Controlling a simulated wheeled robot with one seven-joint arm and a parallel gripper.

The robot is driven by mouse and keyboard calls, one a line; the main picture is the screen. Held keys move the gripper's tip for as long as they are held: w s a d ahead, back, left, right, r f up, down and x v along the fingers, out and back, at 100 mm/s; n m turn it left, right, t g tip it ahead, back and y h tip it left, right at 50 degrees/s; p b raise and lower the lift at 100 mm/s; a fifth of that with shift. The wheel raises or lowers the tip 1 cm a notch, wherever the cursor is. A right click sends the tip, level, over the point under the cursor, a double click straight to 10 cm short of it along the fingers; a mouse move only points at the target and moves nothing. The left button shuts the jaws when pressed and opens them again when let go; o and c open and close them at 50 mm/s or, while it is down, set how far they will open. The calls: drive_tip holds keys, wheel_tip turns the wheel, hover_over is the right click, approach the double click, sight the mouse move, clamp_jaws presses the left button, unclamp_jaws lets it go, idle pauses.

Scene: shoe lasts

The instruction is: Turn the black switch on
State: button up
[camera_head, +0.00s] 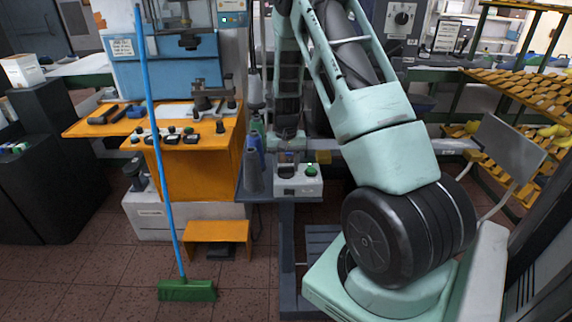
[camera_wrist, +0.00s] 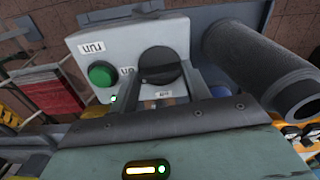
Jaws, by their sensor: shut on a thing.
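The black switch (camera_wrist: 160,65) is a round knob on the face of a light grey control box (camera_wrist: 108,62). A green button (camera_wrist: 102,74) sits to its left in the wrist view. My gripper (camera_wrist: 163,82) has one finger at each side of the black switch and is shut on it. The fingers partly cover the knob's rim and the label below it. In the head view the control box (camera_head: 298,188) stands on a grey stand, with the green button (camera_head: 310,170) at its right. My gripper (camera_head: 287,154) comes down over the box from above.
A dark grey thread cone (camera_wrist: 262,65) stands close to the right of the box in the wrist view. Cones (camera_head: 254,165) also show left of the box in the head view. An orange bench (camera_head: 195,170) and a green broom (camera_head: 187,290) are farther left.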

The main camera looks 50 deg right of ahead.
sight(286, 167)
drive_tip(key=shift+m, duration=0.5)
drive_tip(key=o, duration=1)
wheel_tip(286, 167, up, 18)
drive_tip(key=b, duration=0.2)
drive_tip(key=shift+f, duration=0.25)
